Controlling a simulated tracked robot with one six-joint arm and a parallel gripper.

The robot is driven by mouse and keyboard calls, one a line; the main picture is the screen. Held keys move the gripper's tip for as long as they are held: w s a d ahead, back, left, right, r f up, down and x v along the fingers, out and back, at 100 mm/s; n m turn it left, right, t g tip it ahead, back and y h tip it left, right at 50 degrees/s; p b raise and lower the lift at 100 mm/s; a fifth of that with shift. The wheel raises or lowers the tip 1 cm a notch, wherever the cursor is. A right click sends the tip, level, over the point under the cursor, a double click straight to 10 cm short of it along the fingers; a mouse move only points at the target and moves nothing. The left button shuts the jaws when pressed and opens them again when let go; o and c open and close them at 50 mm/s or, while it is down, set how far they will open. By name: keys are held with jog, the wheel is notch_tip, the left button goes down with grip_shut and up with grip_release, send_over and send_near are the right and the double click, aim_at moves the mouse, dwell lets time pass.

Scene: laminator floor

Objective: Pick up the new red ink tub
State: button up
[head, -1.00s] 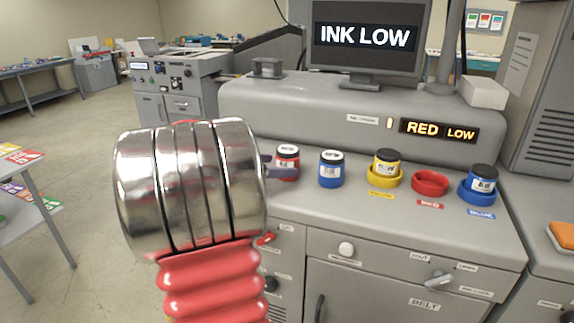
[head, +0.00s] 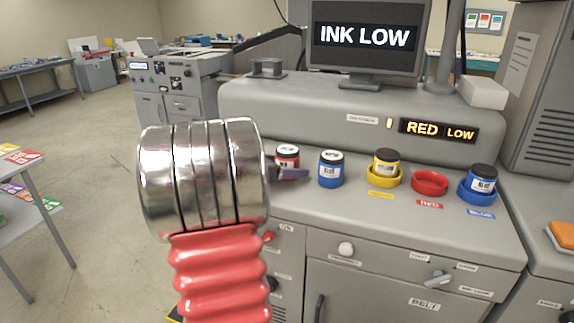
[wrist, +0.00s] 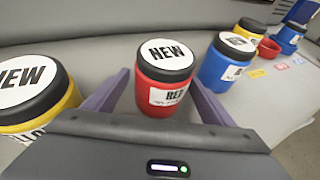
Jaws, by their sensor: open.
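The new red ink tub (head: 288,155) stands upright on the grey counter, with a black rim and a white lid disc. In the wrist view the red tub (wrist: 166,92) has "NEW" on its lid and a "RED" label. My gripper (wrist: 163,85) is open, with one purple-grey finger at each side of the red tub. I cannot tell whether either finger touches it. In the head view my gripper (head: 290,173) is mostly hidden behind my wrist, and one finger crosses in front of the tub's lower part.
A blue tub (wrist: 229,62) stands right of the red one, and a yellow tub (wrist: 38,92) stands left. Further right are a yellow tub in a yellow ring (head: 385,178), an empty red ring (head: 430,183) and a blue tub in a blue ring (head: 478,193). A display (head: 439,130) reads "RED LOW".

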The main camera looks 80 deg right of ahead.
aim_at(287, 149)
jog(key=c, duration=1.4)
jog(key=shift+o, duration=0.2)
notch_tip(287, 149, up, 10)
jog(key=shift+r, duration=0.1)
dwell(0.4)
